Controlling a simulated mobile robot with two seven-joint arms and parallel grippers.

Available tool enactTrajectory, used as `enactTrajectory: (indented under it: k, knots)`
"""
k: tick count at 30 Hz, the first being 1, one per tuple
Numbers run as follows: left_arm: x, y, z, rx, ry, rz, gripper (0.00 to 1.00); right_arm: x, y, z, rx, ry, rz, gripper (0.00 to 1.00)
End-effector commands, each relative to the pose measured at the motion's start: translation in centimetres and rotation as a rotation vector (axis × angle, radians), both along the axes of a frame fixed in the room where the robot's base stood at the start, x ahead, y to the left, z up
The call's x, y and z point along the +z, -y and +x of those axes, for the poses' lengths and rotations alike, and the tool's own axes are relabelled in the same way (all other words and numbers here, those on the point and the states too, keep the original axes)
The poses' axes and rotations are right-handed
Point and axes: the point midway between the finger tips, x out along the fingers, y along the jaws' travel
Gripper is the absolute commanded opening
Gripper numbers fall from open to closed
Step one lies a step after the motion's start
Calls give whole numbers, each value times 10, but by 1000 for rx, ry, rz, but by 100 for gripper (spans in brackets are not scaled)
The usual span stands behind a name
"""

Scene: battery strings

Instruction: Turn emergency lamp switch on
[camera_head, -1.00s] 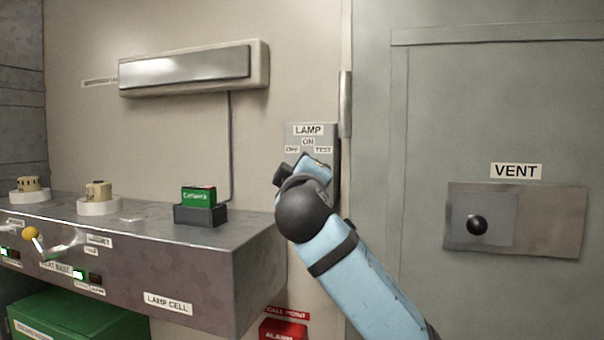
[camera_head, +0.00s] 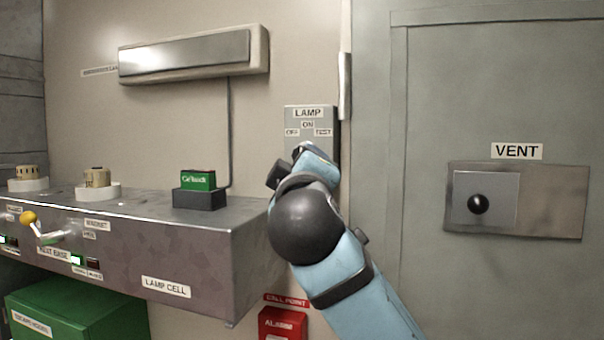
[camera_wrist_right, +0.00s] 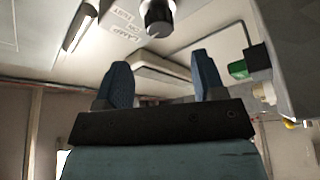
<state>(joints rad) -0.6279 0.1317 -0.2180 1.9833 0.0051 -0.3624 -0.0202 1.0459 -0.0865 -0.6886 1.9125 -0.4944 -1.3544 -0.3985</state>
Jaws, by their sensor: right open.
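The lamp switch plate (camera_head: 330,150) is a grey box on the wall, labelled LAMP, with ON at the top, OFF left and TEST right. Its knob is hidden behind my right arm in the head view. In the right wrist view the black knob (camera_wrist_right: 157,18) shows at the top, beside the upside-down labels. My right gripper (camera_wrist_right: 160,72) is open and empty, its two blue fingers apart. The knob appears beyond the fingertips, not between them; I cannot tell its setting. The lamp fixture (camera_head: 190,58) is a long unlit panel at upper left. My left gripper is not in view.
A metal bench (camera_head: 205,255) juts out left of my arm, with a green block (camera_head: 198,181) in a dark holder on top. A red alarm box (camera_head: 283,324) is below. A vent panel (camera_head: 550,202) with a black knob is at right.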

Motion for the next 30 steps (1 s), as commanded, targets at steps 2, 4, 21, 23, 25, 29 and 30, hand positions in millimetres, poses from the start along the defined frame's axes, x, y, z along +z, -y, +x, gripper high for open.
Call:
enactTrajectory:
  k: [2,4,21,23,25,29,30]
  knots:
    - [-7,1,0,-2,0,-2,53,-6,0,-16,2,2,2,63]
    - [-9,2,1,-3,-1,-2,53,-7,0,-26,2,2,2,63]
    - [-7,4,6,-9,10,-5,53,-12,1,-41,1,-5,1,63]
    - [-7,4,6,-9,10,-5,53,-21,3,-37,8,-20,7,63]
    - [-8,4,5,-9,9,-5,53,-43,6,-26,22,-51,22,63]
    - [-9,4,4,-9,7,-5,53,-112,18,0,68,-151,78,63]
    - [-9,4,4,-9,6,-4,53,-138,23,6,83,-187,100,63]
